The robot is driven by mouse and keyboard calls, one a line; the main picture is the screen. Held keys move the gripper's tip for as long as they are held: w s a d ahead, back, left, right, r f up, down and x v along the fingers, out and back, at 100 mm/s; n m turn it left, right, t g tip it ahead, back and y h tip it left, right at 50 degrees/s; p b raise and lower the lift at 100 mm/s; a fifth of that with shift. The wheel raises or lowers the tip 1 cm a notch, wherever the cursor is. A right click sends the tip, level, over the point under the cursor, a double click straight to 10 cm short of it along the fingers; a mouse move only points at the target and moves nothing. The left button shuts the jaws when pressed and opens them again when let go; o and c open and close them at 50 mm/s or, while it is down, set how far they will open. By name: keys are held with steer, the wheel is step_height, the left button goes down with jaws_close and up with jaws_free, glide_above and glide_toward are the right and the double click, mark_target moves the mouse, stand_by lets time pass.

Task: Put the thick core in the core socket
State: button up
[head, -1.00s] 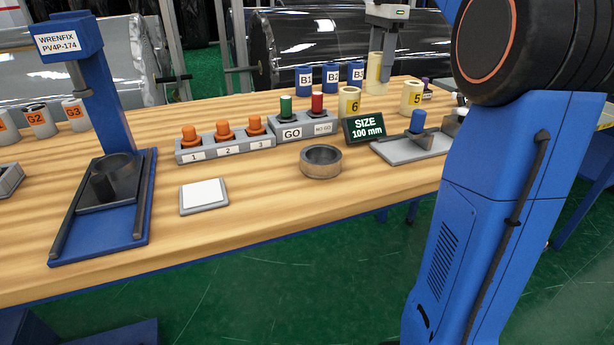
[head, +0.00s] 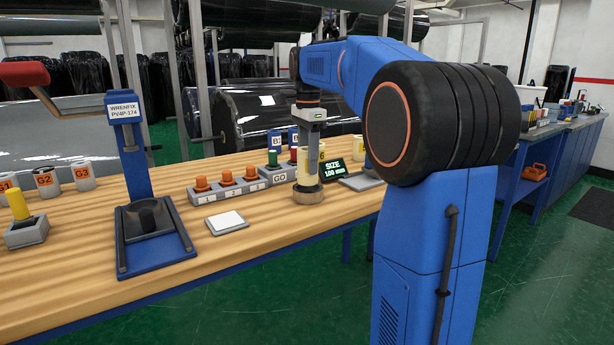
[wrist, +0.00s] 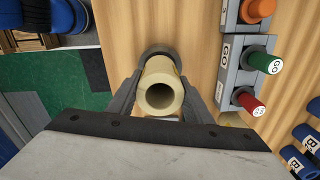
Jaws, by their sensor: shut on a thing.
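The thick core is a cream tube (head: 308,167), held upright in my gripper (head: 308,152). In the wrist view I look down into the open end of the core (wrist: 160,97), with my gripper's fingers (wrist: 160,104) shut on its two sides. A round grey ring-shaped socket (head: 308,195) stands on the bench directly below the core. Its rim also shows behind the core in the wrist view (wrist: 158,49). The core's lower end is at the ring's mouth; I cannot tell how far inside it is.
Left are orange knobs on a numbered block (head: 226,189), a white pad (head: 226,222) and a blue press stand (head: 155,255).

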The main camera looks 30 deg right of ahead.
steer(key=shift+f, duration=2.05)
steer(key=shift+f, duration=0.15)
steer(key=o, duration=1.1)
steer(key=shift+o, duration=0.2)
step_height(320, 180, up, 12)
